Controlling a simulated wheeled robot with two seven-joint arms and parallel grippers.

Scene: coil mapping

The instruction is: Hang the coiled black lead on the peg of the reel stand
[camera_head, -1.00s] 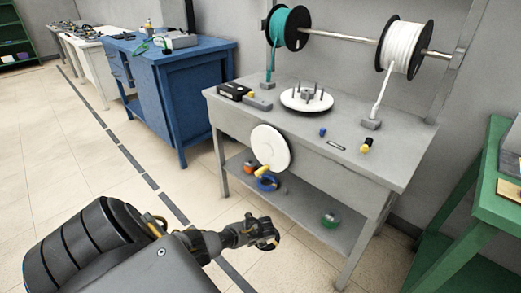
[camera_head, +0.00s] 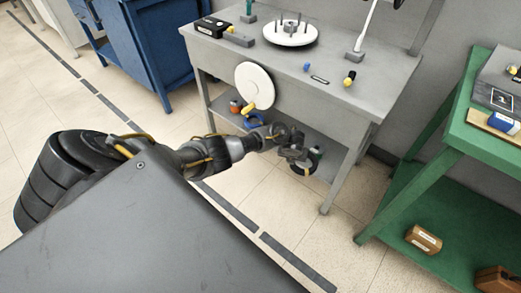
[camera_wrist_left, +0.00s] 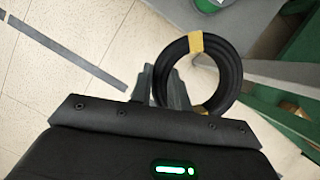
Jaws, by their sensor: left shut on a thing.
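My left gripper (camera_head: 294,151) is shut on the coiled black lead, in front of the grey bench's lower right part. In the left wrist view, the coil (camera_wrist_left: 237,75) is a round black ring with yellow bands. The left gripper's fingers (camera_wrist_left: 160,85) are at the ring's left side. In the head view the coil is small, dark and partly hidden by the gripper. The grey bench (camera_head: 330,100) carries a white round plate (camera_head: 274,34) with several upright pegs. I cannot tell which peg is the reel stand's. My right gripper is out of view.
A white disc (camera_head: 254,82) with a yellow handle is on the bench's front. A black box (camera_head: 211,27) and small parts lie on top. A green table (camera_head: 458,125) stands right, a blue cabinet (camera_head: 140,50) left. Open floor lies in front of the bench.

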